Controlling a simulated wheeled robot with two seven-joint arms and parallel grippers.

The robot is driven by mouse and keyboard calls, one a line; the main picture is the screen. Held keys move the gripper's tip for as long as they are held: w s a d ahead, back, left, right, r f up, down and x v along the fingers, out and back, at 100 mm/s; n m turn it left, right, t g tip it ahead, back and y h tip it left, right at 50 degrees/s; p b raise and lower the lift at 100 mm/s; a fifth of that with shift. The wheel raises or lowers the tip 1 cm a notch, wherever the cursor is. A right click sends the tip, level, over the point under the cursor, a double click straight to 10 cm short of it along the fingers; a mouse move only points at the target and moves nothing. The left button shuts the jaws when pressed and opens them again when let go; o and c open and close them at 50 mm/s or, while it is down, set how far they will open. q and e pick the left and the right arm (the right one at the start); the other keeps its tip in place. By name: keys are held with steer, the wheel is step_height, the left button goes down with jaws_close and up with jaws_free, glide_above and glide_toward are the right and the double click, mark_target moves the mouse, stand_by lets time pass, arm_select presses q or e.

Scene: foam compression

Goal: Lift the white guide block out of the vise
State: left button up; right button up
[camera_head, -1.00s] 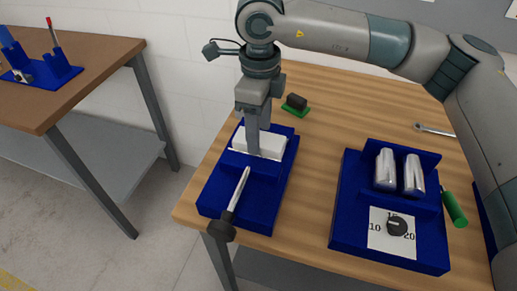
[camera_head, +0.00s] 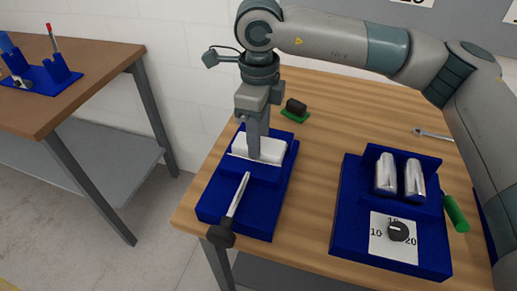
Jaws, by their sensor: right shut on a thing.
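The white guide block (camera_head: 272,151) sits in the blue vise (camera_head: 222,204) on the near left part of the wooden table. My right gripper (camera_head: 254,152) points straight down at the block, with its fingers at the block's middle, and is shut on it. The fingers hide part of the block. The block's lower part is hidden by the vise's front jaw. The vise's screw handle (camera_head: 236,200), a metal rod with a dark knob, sticks out toward the front. My left gripper is not in view.
A blue fixture (camera_head: 348,225) with two metal cylinders (camera_head: 386,174) and a black dial (camera_head: 398,231) stands to the right. A green-handled tool (camera_head: 456,213) lies beside it. A dark block on a green base (camera_head: 295,109) is behind the vise. Bare wood (camera_head: 325,130) lies between.

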steer(key=shift+r, duration=0.15)
steer(key=shift+r+p, duration=0.55)
steer(key=shift+r, duration=2.3)
steer(key=shift+w+r, duration=0.1)
